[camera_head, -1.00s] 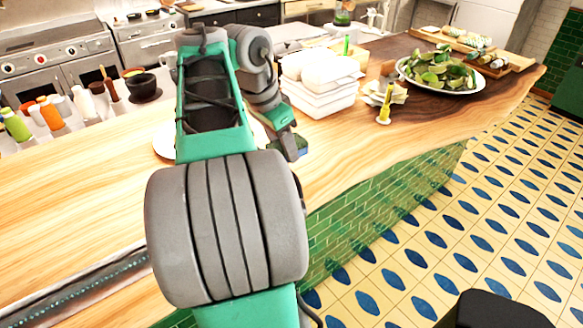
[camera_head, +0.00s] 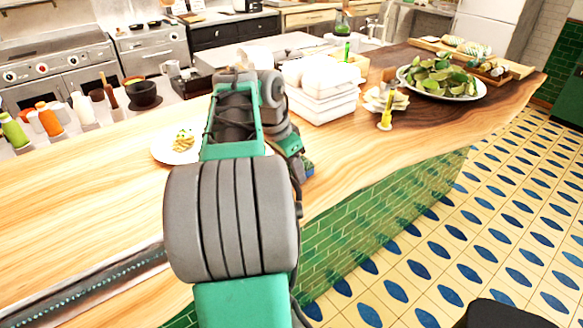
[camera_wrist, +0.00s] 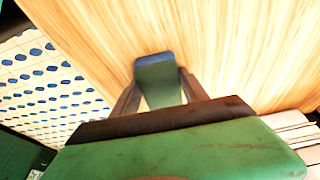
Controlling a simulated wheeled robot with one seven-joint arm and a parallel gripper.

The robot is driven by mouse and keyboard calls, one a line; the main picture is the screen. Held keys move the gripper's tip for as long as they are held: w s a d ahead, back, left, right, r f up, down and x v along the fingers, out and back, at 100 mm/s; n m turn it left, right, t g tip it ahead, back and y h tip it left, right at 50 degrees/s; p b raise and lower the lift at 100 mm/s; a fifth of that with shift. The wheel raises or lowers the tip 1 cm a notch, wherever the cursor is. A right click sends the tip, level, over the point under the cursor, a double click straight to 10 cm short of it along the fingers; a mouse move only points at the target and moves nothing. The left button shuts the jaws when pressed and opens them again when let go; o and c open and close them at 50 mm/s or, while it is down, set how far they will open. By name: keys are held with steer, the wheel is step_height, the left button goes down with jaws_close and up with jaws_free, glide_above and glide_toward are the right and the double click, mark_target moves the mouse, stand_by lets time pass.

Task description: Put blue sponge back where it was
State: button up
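The blue sponge (camera_wrist: 155,75) is between my gripper's fingertips in the wrist view. It shows a blue edge and a green face. My gripper (camera_wrist: 157,88) is shut on it, one finger on each side, over the light wood counter. In the head view a small blue part of the sponge (camera_head: 308,168) shows just right of my arm, near the counter's front edge. My arm hides most of the gripper there. I cannot tell whether the sponge touches the counter.
A plate with food (camera_head: 176,148) lies left of my arm. White stacked containers (camera_head: 322,100), a yellow bottle (camera_head: 386,117) and a plate of limes (camera_head: 465,88) stand farther back and right. Bottles (camera_head: 50,119) line the left back edge. Bare wood counter (camera_head: 80,200) is at left.

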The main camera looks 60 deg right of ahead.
steer(key=o, duration=0.3)
steer(key=shift+r+p, duration=0.35)
steer(key=p+v, duration=0.4)
steer(key=v, duration=0.7)
steer(key=shift+a+r, duration=0.2)
steer(key=shift+r, duration=0.1)
